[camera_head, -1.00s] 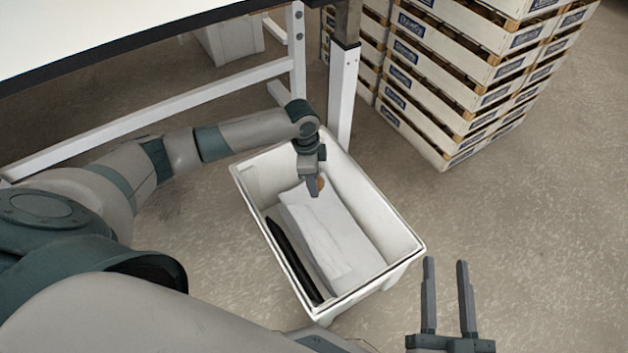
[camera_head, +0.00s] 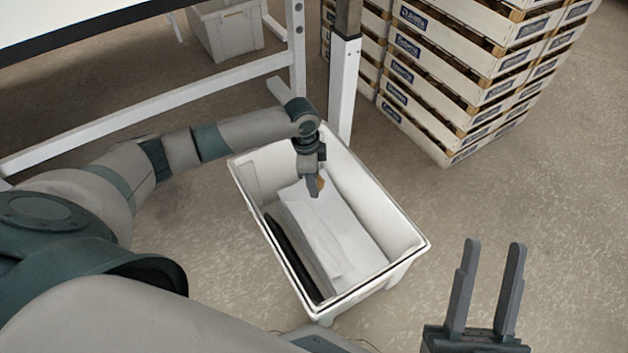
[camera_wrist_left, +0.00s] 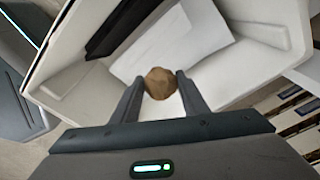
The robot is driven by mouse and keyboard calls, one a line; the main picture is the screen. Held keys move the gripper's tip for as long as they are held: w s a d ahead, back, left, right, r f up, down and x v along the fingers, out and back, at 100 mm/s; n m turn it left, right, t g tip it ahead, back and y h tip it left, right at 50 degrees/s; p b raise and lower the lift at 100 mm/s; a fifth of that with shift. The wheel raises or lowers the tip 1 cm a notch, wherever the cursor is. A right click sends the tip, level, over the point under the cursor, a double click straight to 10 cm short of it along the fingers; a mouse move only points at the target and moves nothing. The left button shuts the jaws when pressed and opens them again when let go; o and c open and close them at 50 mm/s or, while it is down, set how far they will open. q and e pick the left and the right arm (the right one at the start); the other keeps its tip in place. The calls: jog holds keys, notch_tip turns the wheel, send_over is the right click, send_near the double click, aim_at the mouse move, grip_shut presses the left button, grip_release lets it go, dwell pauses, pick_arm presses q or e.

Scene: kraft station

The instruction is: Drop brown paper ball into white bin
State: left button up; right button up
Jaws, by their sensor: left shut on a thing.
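The white bin (camera_head: 408,238) stands on the floor in the middle of the head view and also fills much of the left wrist view (camera_wrist_left: 262,58). My left gripper (camera_head: 315,190) points down over the bin's opening. In the left wrist view, my left gripper (camera_wrist_left: 160,90) is shut on the brown paper ball (camera_wrist_left: 160,82), which sits between its fingertips. In the head view, only a small part of the ball (camera_head: 321,183) shows beside the fingers. My right gripper (camera_head: 490,290) is open and empty, to the right of the bin.
White paper (camera_head: 325,235) and a long black item (camera_head: 290,260) lie in the bin. A table leg (camera_head: 343,90) stands just behind the bin. Stacked crates (camera_head: 460,75) stand at the back right. Another bin (camera_head: 228,32) is under the table. The floor on the right is clear.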

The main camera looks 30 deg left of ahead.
pick_arm(q)
jog(key=shift+f, duration=0.1)
pick_arm(e)
jog(key=shift+s+d+r+t, duration=0.15)
jog(key=shift+r+t, duration=0.15)
pick_arm(q)
jog(key=o, duration=1.1)
jog(key=shift+c, duration=0.2)
